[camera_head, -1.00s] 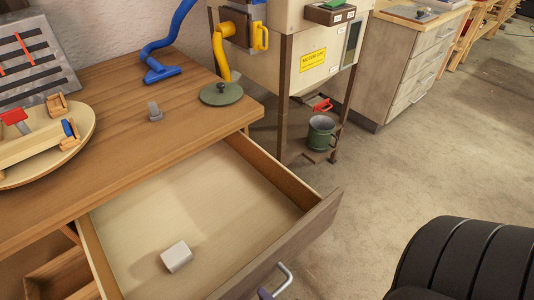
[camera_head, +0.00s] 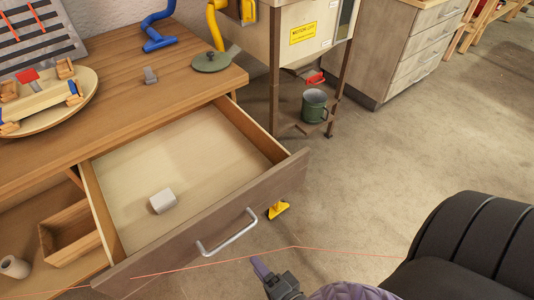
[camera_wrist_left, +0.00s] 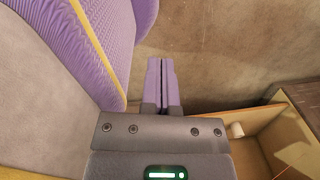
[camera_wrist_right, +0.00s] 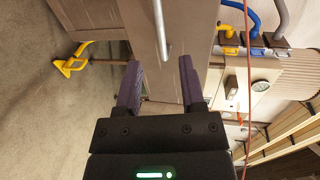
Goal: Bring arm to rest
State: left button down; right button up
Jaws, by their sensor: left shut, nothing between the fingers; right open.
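My right gripper (camera_head: 268,272) is at the bottom of the head view, below and right of the metal drawer handle (camera_head: 228,234) and apart from it. In the right wrist view its purple fingers (camera_wrist_right: 159,88) are open and empty, with the handle (camera_wrist_right: 160,30) beyond them. My left gripper is outside the head view. In the left wrist view its purple fingers (camera_wrist_left: 162,82) are shut together with nothing between them. The drawer (camera_head: 205,215) stands pulled out, with a pale block (camera_head: 162,201) lying inside.
The wooden bench (camera_head: 120,100) carries a round tray (camera_head: 50,118), a grey piece (camera_head: 150,75) and a green lid (camera_head: 210,62). A green mug (camera_head: 314,106) stands under the cabinet. A yellow object (camera_head: 278,209) is by the drawer front. A black ribbed seat-like shape (camera_head: 470,240) fills the lower right.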

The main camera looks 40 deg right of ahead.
jog(key=w+a+r+n+g+y, duration=0.1)
jog(key=w+a+n+g+y, duration=0.25)
jog(key=n, duration=0.55)
jog(key=s+d+r+n+g+h, duration=0.4)
jog(key=s+d+r+n+g, duration=0.2)
jog(key=s+n+g, duration=0.3)
jog(key=s+d+f+n+g, duration=0.1)
jog(key=s+f, duration=0.1)
jog(key=f, duration=0.7)
jog(key=s+d+f+n+g, duration=0.1)
jog(key=f, duration=0.9)
pick_arm(q)
jog(key=shift+w, duration=0.2)
pick_arm(e)
jog(key=s+d+f, duration=0.2)
jog(key=s+f, duration=0.2)
jog(key=s, duration=0.3)
jog(key=s+d+f+g, duration=0.1)
jog(key=s+d+f, duration=0.1)
jog(key=s+f, duration=0.3)
jog(key=shift+s+h, duration=0.45)
jog(key=shift+s, duration=0.65)
